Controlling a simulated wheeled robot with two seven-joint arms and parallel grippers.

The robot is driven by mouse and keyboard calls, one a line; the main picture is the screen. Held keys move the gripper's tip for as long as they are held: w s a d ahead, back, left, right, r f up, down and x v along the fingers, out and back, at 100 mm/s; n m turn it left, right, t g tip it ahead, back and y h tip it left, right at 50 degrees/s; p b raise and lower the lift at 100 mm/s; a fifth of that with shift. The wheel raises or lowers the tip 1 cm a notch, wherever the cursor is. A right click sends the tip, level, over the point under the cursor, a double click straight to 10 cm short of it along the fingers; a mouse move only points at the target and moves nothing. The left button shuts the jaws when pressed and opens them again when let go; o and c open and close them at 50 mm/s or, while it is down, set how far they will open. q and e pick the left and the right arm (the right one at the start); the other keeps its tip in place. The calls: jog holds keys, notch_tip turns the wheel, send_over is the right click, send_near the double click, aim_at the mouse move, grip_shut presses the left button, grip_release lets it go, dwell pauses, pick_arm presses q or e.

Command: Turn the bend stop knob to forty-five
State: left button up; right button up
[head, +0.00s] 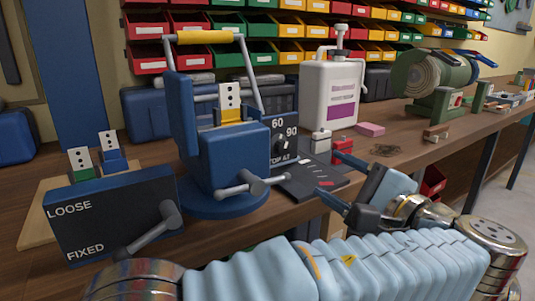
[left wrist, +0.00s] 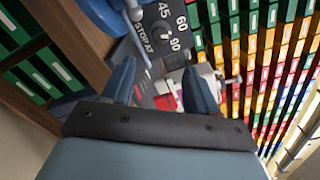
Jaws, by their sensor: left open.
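The dark bend stop panel (head: 286,128) stands behind and right of the blue bending machine (head: 228,150) and reads 60, 90 and STOP AT in the head view. My right gripper is not in view.
A LOOSE/FIXED box (head: 112,215) with a lever stands at the front left. The machine's grey handle (head: 250,184) sticks out near the panel. A white jug (head: 332,92) stands behind my gripper. A dark flat plate (head: 312,180) lies on the bench below the panel.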

aim_at(285, 151)
pick_arm(q)
jog(key=x, duration=1.3)
jog(key=shift+w+a, duration=0.2)
jog(key=shift+w, duration=0.05)
jog(key=c, duration=1)
jog(key=shift+f+n+b, duration=0.2)
jog(key=shift+n+b, duration=0.7)
jog(key=shift+n, duration=0.1)
jog(key=shift+c, duration=0.2)
jog(key=shift+n+b, duration=1.1)
jog(key=shift+n, duration=0.1)
jog(key=n+b, duration=0.4)
jog(key=n, duration=0.2)
jog(key=shift+b, duration=0.4)
jog(key=n+b, duration=0.1)
jog(key=n, duration=0.1)
jog(key=shift+n+b, duration=0.3)
jog(key=shift+r+n+b, duration=0.1)
jog(key=shift+n+b, duration=0.45)
jog(key=shift+n, duration=0.65)
